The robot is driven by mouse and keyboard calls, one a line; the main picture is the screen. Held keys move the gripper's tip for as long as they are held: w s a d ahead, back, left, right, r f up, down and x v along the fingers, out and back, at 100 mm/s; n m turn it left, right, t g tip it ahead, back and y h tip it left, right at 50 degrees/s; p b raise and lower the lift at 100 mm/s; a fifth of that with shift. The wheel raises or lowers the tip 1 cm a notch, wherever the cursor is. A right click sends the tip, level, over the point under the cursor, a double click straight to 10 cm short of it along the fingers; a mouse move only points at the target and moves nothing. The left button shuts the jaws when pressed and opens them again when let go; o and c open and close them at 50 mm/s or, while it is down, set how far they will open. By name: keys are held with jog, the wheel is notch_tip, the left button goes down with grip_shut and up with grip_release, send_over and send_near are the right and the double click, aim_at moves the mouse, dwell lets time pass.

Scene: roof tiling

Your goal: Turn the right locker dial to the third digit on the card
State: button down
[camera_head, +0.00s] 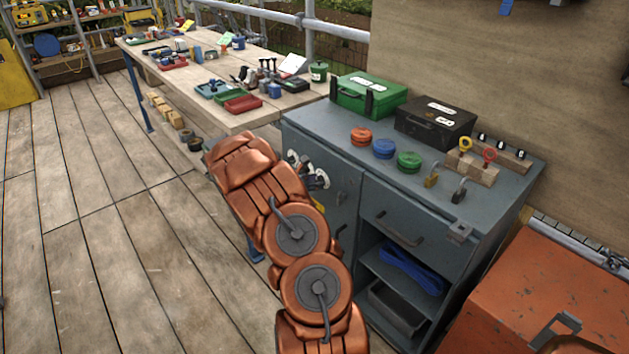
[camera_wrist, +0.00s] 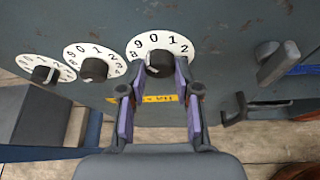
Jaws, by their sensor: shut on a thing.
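The grey steel locker cabinet (camera_head: 375,195) has three white numbered dials on its front. In the wrist view the right dial (camera_wrist: 138,45) shows 9, 0, 1 and 2 along its upper rim, with the 0 and 1 near the top. Its dark knob (camera_wrist: 160,63) is between the fingertips of my gripper (camera_wrist: 159,75), which is shut on it. The middle dial (camera_wrist: 82,50) and left dial (camera_wrist: 32,60) sit to the left, apart from my gripper. In the head view my copper arm hides my gripper and partly covers the dials. No card digits are readable.
A dark handle (camera_wrist: 278,63) and a hook-like latch (camera_wrist: 240,108) project to the right of the dials. A yellow label (camera_wrist: 160,98) lies below the right dial. Boxes, coloured discs and padlocks stand on the cabinet top. The wooden floor at left is clear.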

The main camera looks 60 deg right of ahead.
jog(key=c, duration=0.8)
grip_release()
jog(key=v, duration=1.2)
